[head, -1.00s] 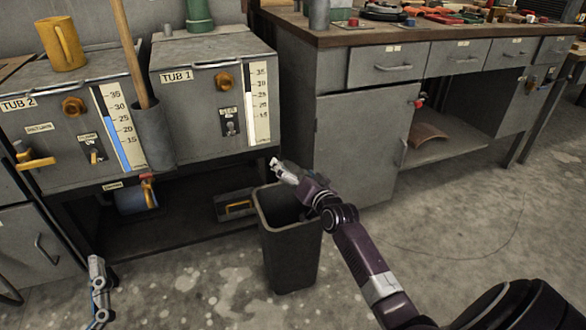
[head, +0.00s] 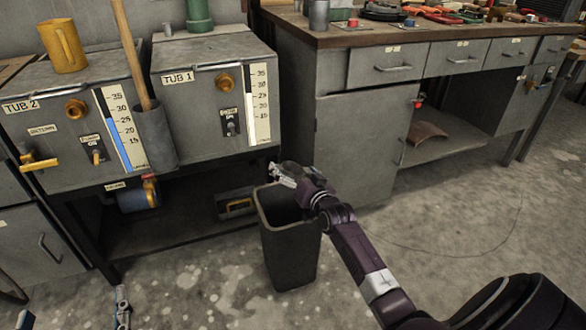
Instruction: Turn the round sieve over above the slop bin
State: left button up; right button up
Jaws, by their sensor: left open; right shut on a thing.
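The slop bin (head: 290,255), a dark grey open-topped bin, stands on the floor in front of the tub bench. My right gripper (head: 276,174) is just above the bin's rim at its far side. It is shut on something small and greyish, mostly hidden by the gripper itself. I cannot make out the round sieve for certain. My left gripper (head: 122,304) is at the bottom left edge, low over the floor, apart from the bin. It is open and partly cut off by the frame.
Tub 1 (head: 200,125) and Tub 2 (head: 60,150) stand on the bench behind the bin. A wooden handle (head: 128,50) stands in a grey holder (head: 155,138) between them. A grey workbench (head: 350,145) is at right.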

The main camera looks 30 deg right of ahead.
jog(key=shift+r+n+p, duration=0.15)
jog(key=shift+n+p, duration=0.2)
jog(key=shift+n, duration=0.05)
jog(key=shift+n+h+p, duration=0.3)
jog(key=shift+n+p, duration=0.25)
jog(key=shift+n, duration=0.05)
jog(key=shift+n+p, duration=0.5)
jog(key=shift+n, duration=0.2)
pick_arm(q)
jog(key=s+a+f+g+y, duration=0.1)
jog(key=s+a+f+g, duration=0.1)
jog(key=s+f+g, duration=0.2)
jog(key=s+a+f+g+y, duration=0.1)
jog(key=s+f+g, duration=0.3)
jog(key=f, duration=0.6)
jog(key=shift+s+a+f+n+g, duration=0.3)
jog(key=shift+a+f, duration=0.1)
jog(key=shift+a, duration=0.2)
pick_arm(e)
jog(key=shift+h, duration=0.3)
